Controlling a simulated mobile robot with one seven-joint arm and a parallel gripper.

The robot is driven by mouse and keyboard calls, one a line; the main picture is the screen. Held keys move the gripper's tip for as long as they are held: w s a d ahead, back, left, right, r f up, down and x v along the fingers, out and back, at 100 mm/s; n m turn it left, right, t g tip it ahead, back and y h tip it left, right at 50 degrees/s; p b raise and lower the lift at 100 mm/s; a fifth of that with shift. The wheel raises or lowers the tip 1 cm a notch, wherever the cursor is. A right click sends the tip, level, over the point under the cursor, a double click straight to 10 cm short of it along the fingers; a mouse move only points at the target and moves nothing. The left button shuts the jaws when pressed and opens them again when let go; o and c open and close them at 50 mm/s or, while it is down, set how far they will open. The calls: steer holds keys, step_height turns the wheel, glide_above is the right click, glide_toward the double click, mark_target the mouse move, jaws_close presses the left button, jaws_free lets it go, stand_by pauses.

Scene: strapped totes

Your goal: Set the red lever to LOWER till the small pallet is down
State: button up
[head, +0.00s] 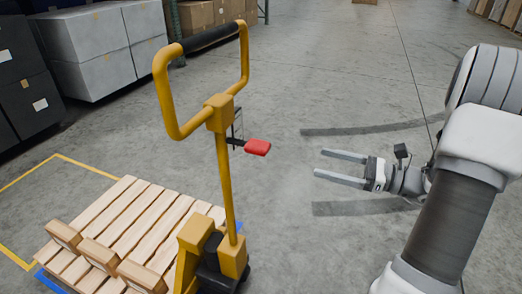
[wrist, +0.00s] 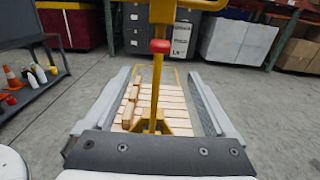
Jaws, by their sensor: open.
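The red lever (head: 257,147) sticks out to the right from the upper post of the yellow pallet jack (head: 225,180). It also shows in the wrist view (wrist: 160,46), straight ahead, beyond and above the fingertips. My gripper (head: 341,168) is open and empty, to the right of the lever with a clear gap between them. Its two fingers (wrist: 163,72) point toward the jack. The small wooden pallet (head: 140,225) sits at the jack's foot, at the lower left. Whether it touches the floor cannot be told. Any label by the lever is too small to read.
Yellow floor tape (head: 62,156) and a blue strip border the pallet. Grey and black totes (head: 95,45) stand at the back left, cardboard boxes (head: 195,15) behind. A cart with cones and bottles (wrist: 32,80) stands left in the wrist view. The floor between gripper and jack is clear.

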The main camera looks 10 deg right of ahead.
mark_target(269, 149)
steer(key=b+x, duration=0.3)
steer(key=x, duration=1.4)
steer(key=shift+w+a+b, duration=0.1)
steer(key=shift+b, duration=0.2)
jaws_close()
